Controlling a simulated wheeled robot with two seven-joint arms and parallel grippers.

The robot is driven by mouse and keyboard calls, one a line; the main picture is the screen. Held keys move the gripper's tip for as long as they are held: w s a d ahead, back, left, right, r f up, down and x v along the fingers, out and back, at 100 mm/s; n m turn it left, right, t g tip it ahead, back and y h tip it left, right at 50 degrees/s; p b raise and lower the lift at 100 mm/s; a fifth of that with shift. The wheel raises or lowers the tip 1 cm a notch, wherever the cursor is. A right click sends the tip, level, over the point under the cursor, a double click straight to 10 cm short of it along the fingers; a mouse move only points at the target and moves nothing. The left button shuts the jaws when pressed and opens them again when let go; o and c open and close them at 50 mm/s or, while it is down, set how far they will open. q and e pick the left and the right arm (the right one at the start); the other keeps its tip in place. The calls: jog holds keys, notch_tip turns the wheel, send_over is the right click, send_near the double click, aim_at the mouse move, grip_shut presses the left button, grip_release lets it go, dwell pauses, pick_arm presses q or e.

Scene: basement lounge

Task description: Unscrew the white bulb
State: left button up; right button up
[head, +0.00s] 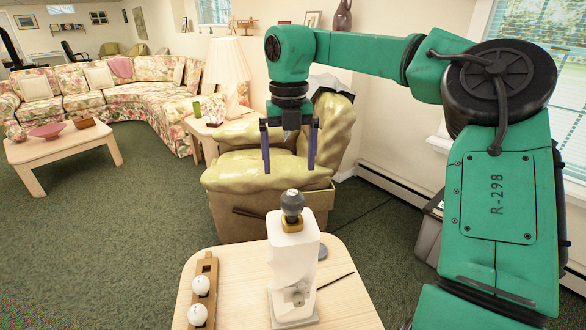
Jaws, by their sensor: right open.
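A white lamp base (294,255) stands upright on the small wooden table. A dark grey bulb (292,203) sits in the brass-coloured socket (292,224) on its top. Two white bulbs (199,286) lie in a wooden rack (206,268) to the left of the lamp base; the rack's far slot looks empty. My right gripper (289,168) is open and empty, fingers pointing down. In the picture it is above the grey bulb and does not touch it. How far behind the bulb it is, I cannot tell. My left gripper is out of view.
The wooden table (345,309) has bare room at its front right, with a thin dark stick (336,281) and a grey disc (322,252) beside the lamp base. An olive armchair (258,168) stands just behind. A table lamp (227,66) is farther back.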

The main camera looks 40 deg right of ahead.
send_over(293, 211)
jog(key=w+d, duration=0.2)
notch_tip(293, 211, down, 5)
jog(key=shift+s, duration=0.15)
jog(key=f, duration=0.5)
jog(key=f+p, duration=0.1)
jog(key=f, duration=0.2)
jog(key=shift+a+f, duration=0.25)
jog(key=shift+f, duration=0.6)
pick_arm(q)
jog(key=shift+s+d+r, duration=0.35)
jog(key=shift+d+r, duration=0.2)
